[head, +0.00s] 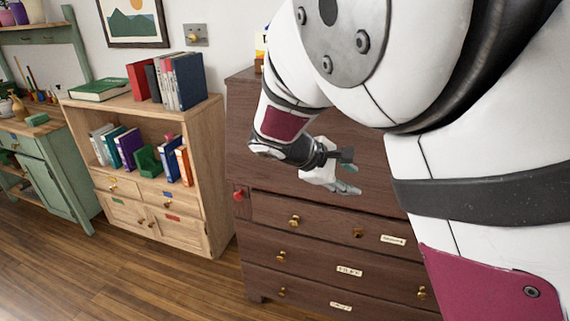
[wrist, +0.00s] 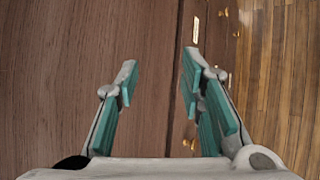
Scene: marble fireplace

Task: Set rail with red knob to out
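The red knob (head: 239,195) sits on the end of a narrow upright rail (head: 241,207) at the left edge of the dark brown desk's front, beside the top drawer. How far the rail stands out is hard to tell. My gripper (head: 350,174) is in front of the desk's upper front, to the right of the red knob and slightly higher, apart from it. In the wrist view my gripper (wrist: 159,72) is open, its teal-padded fingers spread with nothing between them. The red knob does not show in the wrist view.
The dark desk (head: 270,265) has drawers with brass knobs (head: 294,221) and paper labels. A green cabinet (head: 58,170) is further left. Wooden floor (head: 150,285) is clear in front.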

